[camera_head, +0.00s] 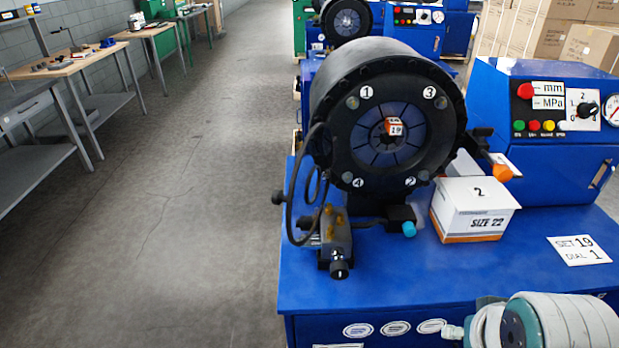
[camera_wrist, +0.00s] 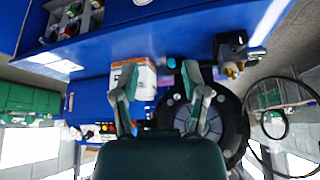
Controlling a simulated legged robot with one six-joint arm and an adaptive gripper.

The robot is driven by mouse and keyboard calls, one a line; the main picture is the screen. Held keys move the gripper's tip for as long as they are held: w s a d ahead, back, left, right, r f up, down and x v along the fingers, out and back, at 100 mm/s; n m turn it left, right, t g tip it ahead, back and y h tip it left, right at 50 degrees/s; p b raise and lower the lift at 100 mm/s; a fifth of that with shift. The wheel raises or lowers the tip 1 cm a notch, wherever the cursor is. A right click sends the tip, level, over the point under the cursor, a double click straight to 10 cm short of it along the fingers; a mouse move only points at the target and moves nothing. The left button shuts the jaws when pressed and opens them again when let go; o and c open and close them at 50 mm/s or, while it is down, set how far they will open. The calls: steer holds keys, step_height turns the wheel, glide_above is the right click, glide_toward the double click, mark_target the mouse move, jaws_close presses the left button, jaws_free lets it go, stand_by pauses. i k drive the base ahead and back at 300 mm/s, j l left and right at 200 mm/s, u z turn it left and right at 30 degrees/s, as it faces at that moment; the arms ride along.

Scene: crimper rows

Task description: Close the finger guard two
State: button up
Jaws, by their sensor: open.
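I cannot tell which part is the finger guard two. In the wrist view my gripper (camera_wrist: 160,72) is open and its fingers are apart, in front of the crimper head (camera_wrist: 228,110).
A white box (camera_head: 476,208) marked 2 and SIZE 22 stands right of the head. A valve block (camera_head: 337,243) with a black hose is at the lower left. A control cabinet (camera_head: 545,130) stands behind at right. The floor at left is clear.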

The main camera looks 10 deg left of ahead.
mark_target(277, 197)
steer(key=j+z, duration=0.15)
steer(key=j, duration=0.35)
steer(key=k+j+z, duration=0.1)
steer(key=j, duration=0.4)
steer(key=k+j+z, duration=0.15)
steer(key=j, duration=0.3)
steer(key=j+z, duration=0.15)
steer(key=j, duration=0.35)
